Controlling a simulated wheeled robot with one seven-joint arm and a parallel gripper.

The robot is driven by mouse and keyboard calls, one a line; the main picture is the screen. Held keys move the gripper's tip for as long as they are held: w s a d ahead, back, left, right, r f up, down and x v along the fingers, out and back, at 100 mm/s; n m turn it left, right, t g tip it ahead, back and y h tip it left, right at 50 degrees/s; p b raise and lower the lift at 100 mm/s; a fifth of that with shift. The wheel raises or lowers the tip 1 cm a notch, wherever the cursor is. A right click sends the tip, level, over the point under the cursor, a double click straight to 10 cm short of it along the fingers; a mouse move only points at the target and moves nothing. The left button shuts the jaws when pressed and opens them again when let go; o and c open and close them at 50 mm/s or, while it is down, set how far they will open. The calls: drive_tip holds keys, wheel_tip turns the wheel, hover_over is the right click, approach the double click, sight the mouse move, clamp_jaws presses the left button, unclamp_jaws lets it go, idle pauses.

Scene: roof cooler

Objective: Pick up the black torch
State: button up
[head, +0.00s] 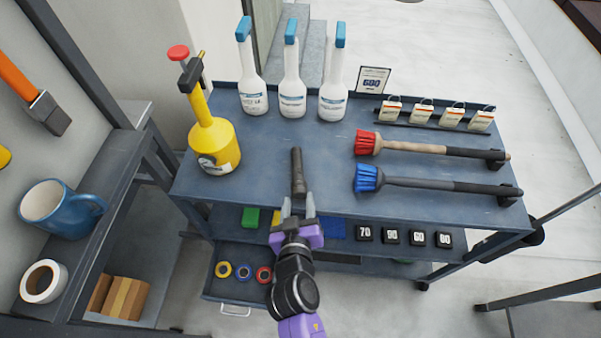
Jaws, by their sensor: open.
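The black torch (297,170) lies on the blue-grey top of the cart (330,147), near its front edge. It is a slim dark cylinder pointing away from me. My gripper (298,206) is at the near end of the torch, with its two grey fingers apart. The fingertips appear to be on either side of the torch's near end. I cannot tell whether they touch it or how high they are above the top.
A yellow sprayer (213,146) stands left of the torch. Several white bottles (292,95) stand behind it. A red brush (415,147) and a blue brush (420,184) lie to the right. Below are a shelf with black number blocks (390,236) and an open drawer (225,292) with tape rolls.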

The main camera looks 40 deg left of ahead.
sight(298, 195)
drive_tip(key=shift+x, duration=2.15)
drive_tip(key=shift+a+r, duration=0.1)
drive_tip(key=shift+c, duration=0.3)
clamp_jaws()
